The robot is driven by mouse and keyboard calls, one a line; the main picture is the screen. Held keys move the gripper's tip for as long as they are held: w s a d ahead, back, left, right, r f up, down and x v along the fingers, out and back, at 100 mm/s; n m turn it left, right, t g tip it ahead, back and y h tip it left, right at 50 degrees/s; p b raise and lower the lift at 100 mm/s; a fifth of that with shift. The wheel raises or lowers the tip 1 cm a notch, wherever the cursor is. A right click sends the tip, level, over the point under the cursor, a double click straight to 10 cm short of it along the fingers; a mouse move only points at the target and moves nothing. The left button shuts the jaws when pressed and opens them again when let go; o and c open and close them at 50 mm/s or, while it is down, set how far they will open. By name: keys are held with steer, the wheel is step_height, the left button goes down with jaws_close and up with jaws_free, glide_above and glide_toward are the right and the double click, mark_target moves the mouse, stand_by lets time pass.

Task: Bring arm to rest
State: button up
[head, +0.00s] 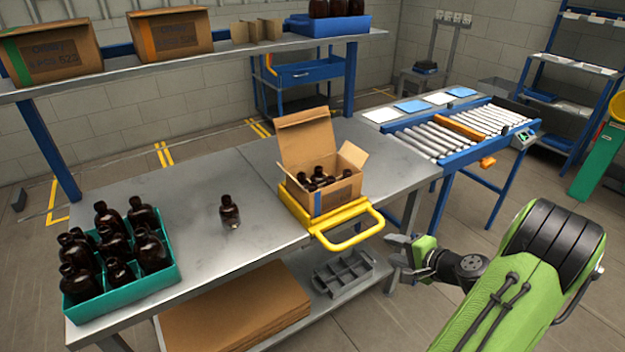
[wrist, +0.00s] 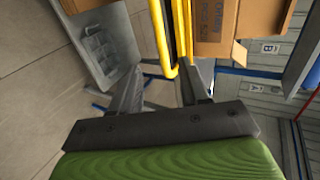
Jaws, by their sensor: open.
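My gripper (head: 399,257) is in the head view at the right of the workbench, beyond its front edge and near the yellow handle. In the wrist view my gripper (wrist: 160,92) has its two dark fingers apart with nothing between them. An open cardboard box (head: 318,195) with several amber bottles stands on a yellow carrier (head: 349,229) on the bench. The box (wrist: 217,45) and the yellow handle (wrist: 160,35) also show in the wrist view, beyond the fingers. A single amber bottle (head: 229,212) stands upright on the bench. A teal crate (head: 150,283) at the left holds several amber bottles.
The workbench (head: 190,195) has bare metal around the lone bottle. A grey divided tray (head: 343,272) and flat cardboard (head: 235,315) lie on its lower shelf. A roller conveyor (head: 460,130) stands behind at the right. An upper shelf (head: 200,60) carries boxes.

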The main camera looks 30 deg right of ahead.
steer(key=w+a+r+n+g+y+p, duration=0.1)
steer(key=a+r+n+g, duration=0.2)
steer(key=a, duration=0.4)
steer(key=w+a+r+n+g+p, duration=0.1)
steer(key=a+r+n, duration=0.3)
steer(key=a, duration=0.2)
steer(key=w+a+r+n+g+y+p, duration=0.1)
steer(key=a+r+n+g+p, duration=0.2)
steer(key=a, duration=0.4)
steer(key=s+a+r+n+h+p, duration=0.1)
steer(key=s+a+r+n, duration=0.2)
steer(key=s+a+r, duration=0.2)
steer(key=s+a+r+n+h+p, duration=0.1)
steer(key=s+a+r+n, duration=0.3)
steer(key=s, duration=0.6)
step_height(320, 180, up, 2)
steer(key=shift+s+a+r+n, duration=0.25)
steer(key=shift+s+a+n, duration=0.05)
steer(key=shift+a, duration=0.55)
